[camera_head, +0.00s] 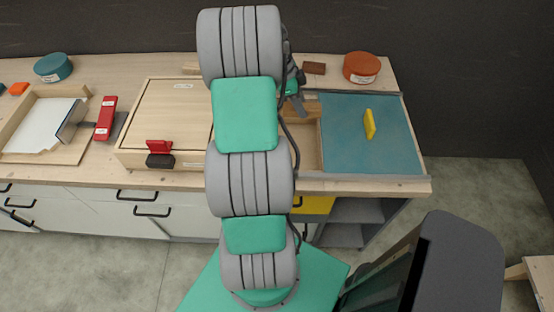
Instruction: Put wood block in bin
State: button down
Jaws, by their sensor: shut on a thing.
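My gripper (297,98) shows only in part at the right side of my arm, which hides much of it. It is shut on a brown piece, which looks like the wood block (302,108), above the open part of a wooden bin (308,150). The bin's open part is a narrow gap left of a blue-green sliding lid (350,145) with an upright yellow handle (369,124). My arm covers the gap's left side. I cannot tell whether the block touches the bin.
A closed wooden box (170,105) with a red handle (158,147) stands left of my arm. A small dark brown block (314,68) and an orange round tin (361,68) lie at the back. A teal tin (53,67) and a tray (40,125) are at left.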

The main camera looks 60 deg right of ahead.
jog(key=shift+s+f+b, duration=0.15)
jog(key=shift+f+b, duration=0.25)
jog(key=shift+f, duration=0.15)
jog(key=shift+f+b, duration=0.7)
jog(key=b, duration=1.9)
send_over(299, 167)
jog(key=w, duration=0.2)
notch_tip(299, 167, down, 19)
jog(key=f, duration=0.7)
jog(key=f+b, duration=0.1)
jog(key=f, duration=0.2)
jog(key=shift+s+a+f, duration=0.15)
jog(key=shift+s+a, duration=0.1)
jog(key=shift+a, duration=0.05)
jog(key=c, duration=0.9)
grip_release()
jog(key=shift+r, duration=0.35)
jog(key=p+v, duration=0.1)
jog(key=v, duration=1)
jog(key=shift+w+a+r, duration=0.1)
jog(key=shift+w+r, duration=0.1)
jog(key=shift+r, duration=0.15)
